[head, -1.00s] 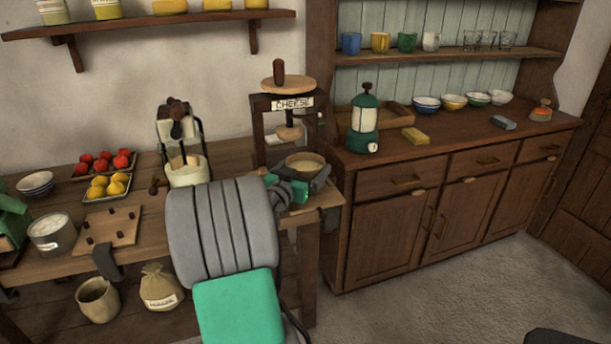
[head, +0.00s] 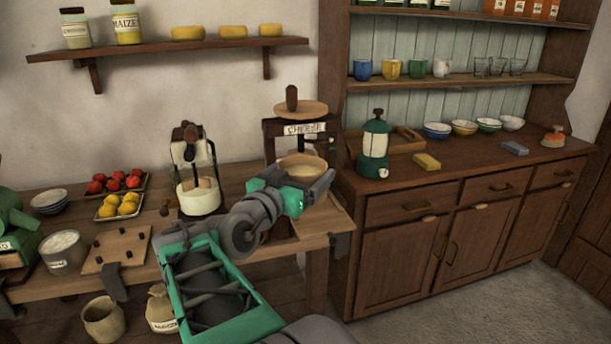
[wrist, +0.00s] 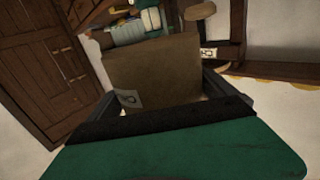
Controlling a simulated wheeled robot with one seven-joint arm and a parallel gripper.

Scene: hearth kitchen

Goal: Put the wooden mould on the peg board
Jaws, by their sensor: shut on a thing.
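The wooden mould (head: 301,166) is a round, open, light-brown tub. My gripper (head: 306,184) is shut on it and holds it upright in front of the cheese press (head: 270,130), hiding part of the press. In the wrist view the mould's brown side (wrist: 152,72) with a small pale label fills the space between my gripper's dark fingers (wrist: 165,100). The peg board (head: 128,241), a flat wooden board with several dark pegs, lies on the bench's front left, well left of my gripper. It looks bare.
Beside the peg board are a white-filled tin (head: 64,256) and a tray of yellow fruit (head: 120,207). A cream-coloured machine (head: 199,195) stands between board and press. A green lantern (head: 374,146) stands on the right-hand dresser. The press's base board (head: 322,222) is clear in front.

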